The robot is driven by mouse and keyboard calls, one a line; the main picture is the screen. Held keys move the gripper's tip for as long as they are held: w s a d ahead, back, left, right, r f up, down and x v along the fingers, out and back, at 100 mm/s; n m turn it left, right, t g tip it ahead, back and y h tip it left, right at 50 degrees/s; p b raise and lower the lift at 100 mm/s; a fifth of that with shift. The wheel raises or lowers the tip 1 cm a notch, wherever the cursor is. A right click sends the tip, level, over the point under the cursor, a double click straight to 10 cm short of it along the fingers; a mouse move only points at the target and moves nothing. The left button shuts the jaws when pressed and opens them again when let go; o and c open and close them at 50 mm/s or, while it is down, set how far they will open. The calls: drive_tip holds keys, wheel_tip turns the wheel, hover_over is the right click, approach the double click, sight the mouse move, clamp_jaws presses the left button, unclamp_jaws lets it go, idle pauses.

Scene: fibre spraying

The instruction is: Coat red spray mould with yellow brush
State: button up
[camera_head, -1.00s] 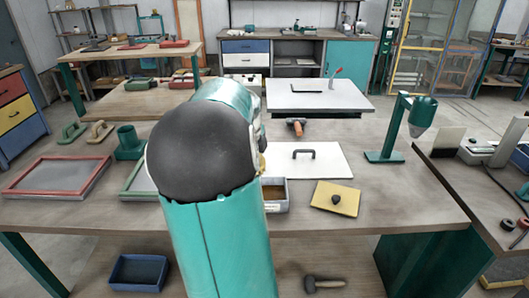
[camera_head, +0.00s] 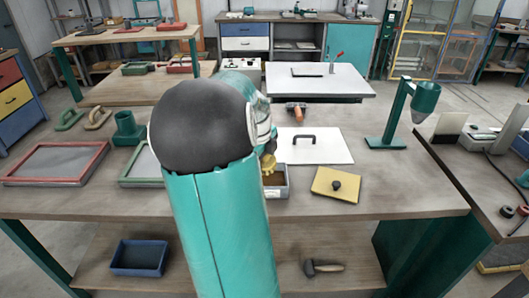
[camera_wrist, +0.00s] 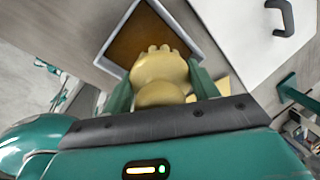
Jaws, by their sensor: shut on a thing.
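The red spray mould (camera_head: 55,163), a red-framed grey panel, lies flat at the left of the bench in the head view. My gripper (camera_wrist: 162,88) is shut on the yellow brush (camera_wrist: 160,68), with a green finger on each side. The brush points at an open grey box (camera_wrist: 197,42) with brown contents; I cannot tell whether it touches them. In the head view the brush (camera_head: 268,165) shows small over the left part of that box (camera_head: 276,193). My arm hides most of the gripper there.
A green-framed panel (camera_head: 133,178) lies beside the red one, partly behind my arm. A green pot (camera_head: 128,130) stands behind them. A white board with a handle (camera_head: 325,149), a yellow plate (camera_head: 321,189) and a green stand (camera_head: 386,143) are to the right.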

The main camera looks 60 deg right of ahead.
sight(265, 172)
drive_tip(key=shift+a+x, duration=0.2)
drive_tip(key=shift+x, duration=0.8)
drive_tip(key=shift+a+x, duration=0.2)
drive_tip(key=shift+x, duration=0.75)
drive_tip(key=shift+a+x, duration=0.2)
drive_tip(key=shift+x, duration=0.8)
drive_tip(key=shift+f, duration=0.15)
drive_tip(key=shift+d+r+v, duration=0.1)
drive_tip(key=shift+d+v, duration=0.3)
drive_tip(key=shift+v, duration=1.25)
drive_tip(key=shift+d+r+v, duration=0.1)
drive_tip(key=shift+d+v, duration=0.3)
drive_tip(key=shift+v, duration=1.25)
drive_tip(key=shift+d+r+v, duration=0.1)
drive_tip(key=shift+d+v, duration=0.3)
drive_tip(key=shift+v, duration=1.25)
